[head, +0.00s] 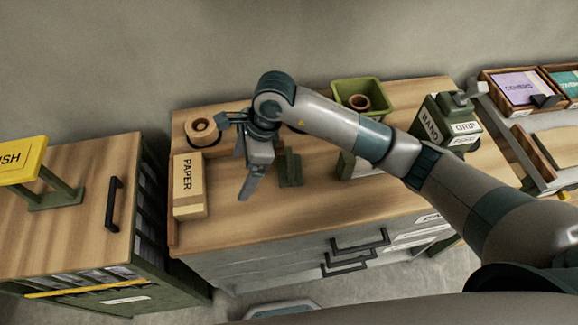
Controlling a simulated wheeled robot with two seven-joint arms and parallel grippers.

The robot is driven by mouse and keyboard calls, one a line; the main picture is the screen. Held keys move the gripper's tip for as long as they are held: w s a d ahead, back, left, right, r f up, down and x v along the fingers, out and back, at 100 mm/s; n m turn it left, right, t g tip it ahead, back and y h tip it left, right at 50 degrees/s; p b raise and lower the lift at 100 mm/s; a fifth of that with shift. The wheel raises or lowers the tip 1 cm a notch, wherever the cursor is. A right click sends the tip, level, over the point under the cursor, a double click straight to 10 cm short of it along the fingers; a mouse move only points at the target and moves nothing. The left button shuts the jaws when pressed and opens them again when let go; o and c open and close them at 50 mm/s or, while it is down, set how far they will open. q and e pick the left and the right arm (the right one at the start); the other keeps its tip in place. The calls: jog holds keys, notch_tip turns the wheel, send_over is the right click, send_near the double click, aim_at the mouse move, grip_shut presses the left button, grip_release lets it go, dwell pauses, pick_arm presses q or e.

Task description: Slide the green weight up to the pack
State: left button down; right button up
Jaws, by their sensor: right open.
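The pack, a tan and cream block marked PAPER (188,186), stands at the left end of the wooden desk top. A small dark green piece with an upright part and a flat foot, which looks like the green weight (290,169), stands to its right with a clear gap between them. My right gripper (247,182) points down over the desk between the two, nearer the green piece. It is open with nothing seen in it; its fingers overlap in this view, and I cannot tell whether it touches the green piece. My left gripper is not in view.
A tape roll (202,130) sits behind the pack. A green tray (358,93) holding a round roll stands at the back. Another green block (347,166) is partly hidden by my right arm. A labelled green box (447,122) stands at the right. The front desk top is clear.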

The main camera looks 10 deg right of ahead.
jog(key=shift+s+a+b, duration=0.1)
jog(key=shift+a+b, duration=0.75)
jog(key=shift+a, duration=1.5)
jog(key=shift+a+b, duration=0.35)
jog(key=shift+a, duration=0.45)
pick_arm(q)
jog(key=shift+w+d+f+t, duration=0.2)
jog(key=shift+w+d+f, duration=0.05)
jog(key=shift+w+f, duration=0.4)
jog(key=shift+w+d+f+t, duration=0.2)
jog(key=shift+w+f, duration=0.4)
pick_arm(e)
jog(key=shift+s+a, duration=0.1)
jog(key=shift+a, duration=0.6)
pick_arm(q)
jog(key=shift+b, duration=0.3)
pick_arm(e)
jog(key=shift+d, duration=0.25)
